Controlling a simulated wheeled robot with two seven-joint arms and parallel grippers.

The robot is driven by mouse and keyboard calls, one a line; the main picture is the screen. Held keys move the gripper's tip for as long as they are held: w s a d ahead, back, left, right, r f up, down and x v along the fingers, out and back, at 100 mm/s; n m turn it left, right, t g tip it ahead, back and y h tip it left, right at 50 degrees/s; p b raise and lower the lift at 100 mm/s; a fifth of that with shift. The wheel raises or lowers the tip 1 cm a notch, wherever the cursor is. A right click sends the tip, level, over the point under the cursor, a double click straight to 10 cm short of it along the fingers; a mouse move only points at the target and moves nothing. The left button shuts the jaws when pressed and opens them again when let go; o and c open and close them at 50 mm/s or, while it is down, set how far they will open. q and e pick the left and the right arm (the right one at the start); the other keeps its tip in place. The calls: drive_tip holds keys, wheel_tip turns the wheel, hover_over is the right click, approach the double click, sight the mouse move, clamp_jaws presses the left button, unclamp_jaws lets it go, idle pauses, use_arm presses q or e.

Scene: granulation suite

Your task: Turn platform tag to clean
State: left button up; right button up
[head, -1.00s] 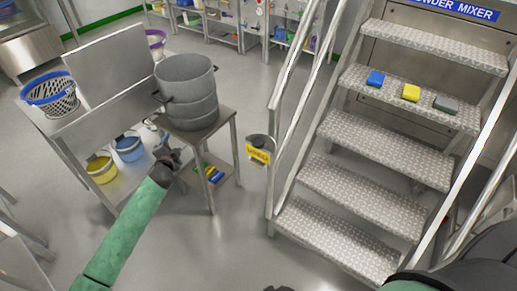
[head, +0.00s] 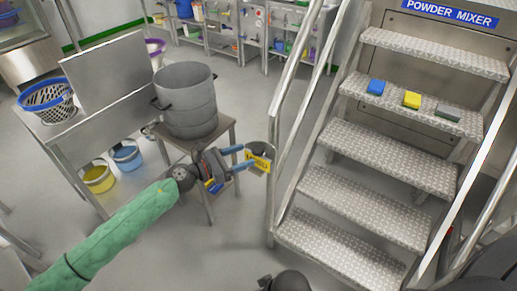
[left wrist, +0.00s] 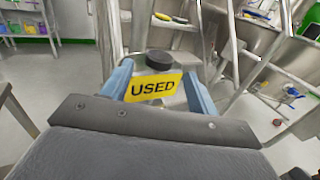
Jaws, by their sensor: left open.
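The platform tag (head: 258,161) is a small yellow plate at the stair's left rail, with a round dark knob or cap above it. In the left wrist view the tag (left wrist: 154,87) reads USED in black letters and hangs slightly tilted. My left gripper (head: 241,158) is open, its two blue fingers pointing at the tag from the left. In the left wrist view the fingers of my left gripper (left wrist: 158,74) stand on either side of the tag; I cannot tell whether they touch it. The tag's other face is hidden. My right gripper's fingers do not show.
The metal stair (head: 360,203) with its rails stands right of the tag, with blue, yellow and grey blocks on one tread. A small table with a grey drum (head: 187,101) stands behind my left gripper. A steel bench (head: 105,105) is at left. Floor in front is clear.

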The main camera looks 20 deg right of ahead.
sight(252, 152)
use_arm(q)
drive_tip(key=d, duration=0.3)
drive_tip(key=w+d+p, duration=0.1)
drive_tip(key=d, duration=0.2)
drive_tip(key=shift+w+d, duration=0.2)
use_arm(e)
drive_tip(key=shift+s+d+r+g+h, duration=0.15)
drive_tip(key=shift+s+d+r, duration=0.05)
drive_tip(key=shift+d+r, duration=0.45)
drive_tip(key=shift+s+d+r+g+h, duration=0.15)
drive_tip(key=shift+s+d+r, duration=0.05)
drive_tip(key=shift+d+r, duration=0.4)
use_arm(q)
drive_tip(key=c, duration=1)
